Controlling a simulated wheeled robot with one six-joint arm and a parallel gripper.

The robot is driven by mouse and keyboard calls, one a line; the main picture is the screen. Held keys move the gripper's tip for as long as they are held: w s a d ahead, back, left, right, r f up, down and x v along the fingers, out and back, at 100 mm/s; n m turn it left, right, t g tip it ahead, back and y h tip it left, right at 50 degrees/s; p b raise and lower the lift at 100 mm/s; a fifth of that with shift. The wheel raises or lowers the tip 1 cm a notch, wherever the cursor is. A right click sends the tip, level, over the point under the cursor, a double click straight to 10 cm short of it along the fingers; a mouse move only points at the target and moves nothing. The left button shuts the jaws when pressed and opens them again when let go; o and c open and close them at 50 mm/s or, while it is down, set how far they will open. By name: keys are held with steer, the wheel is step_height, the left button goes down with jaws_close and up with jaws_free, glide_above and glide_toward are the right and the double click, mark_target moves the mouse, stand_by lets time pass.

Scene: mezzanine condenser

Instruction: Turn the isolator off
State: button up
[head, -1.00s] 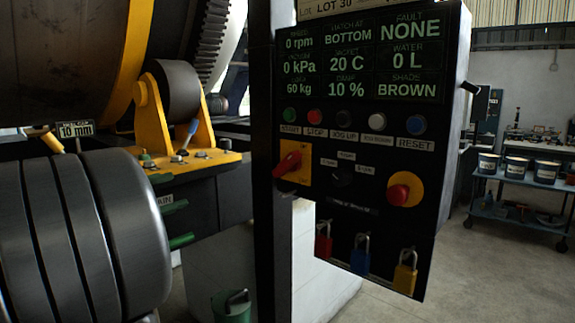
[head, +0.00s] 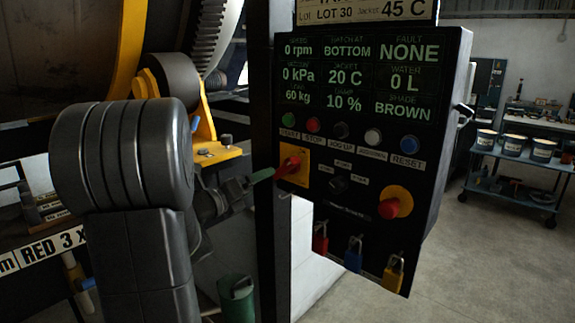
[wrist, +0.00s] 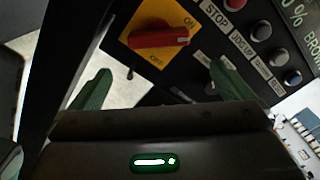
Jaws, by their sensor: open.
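The isolator is a red rotary handle (head: 289,166) on a yellow plate (head: 299,178) at the left side of the black control panel. In the wrist view the red handle (wrist: 158,38) lies roughly crosswise on its yellow plate (wrist: 160,12), with its right end near the ON lettering; OFF lettering shows below it. My gripper (head: 262,175) is just left of the handle in the head view. In the wrist view its green fingers (wrist: 162,88) are spread wide and empty, below the handle and apart from it.
A row of push buttons (head: 341,130) runs above the isolator. A red knob (head: 389,208) on a yellow disc sits to its right. Several padlocks (head: 354,255) hang below. A dark post (head: 262,245) stands at the panel's left edge. A blue cart (head: 512,180) stands far right.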

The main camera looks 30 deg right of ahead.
mark_target(282, 172)
steer(key=p+x, duration=0.3)
steer(key=x, duration=1)
steer(key=shift+f, duration=0.1)
steer(key=c, duration=0.7)
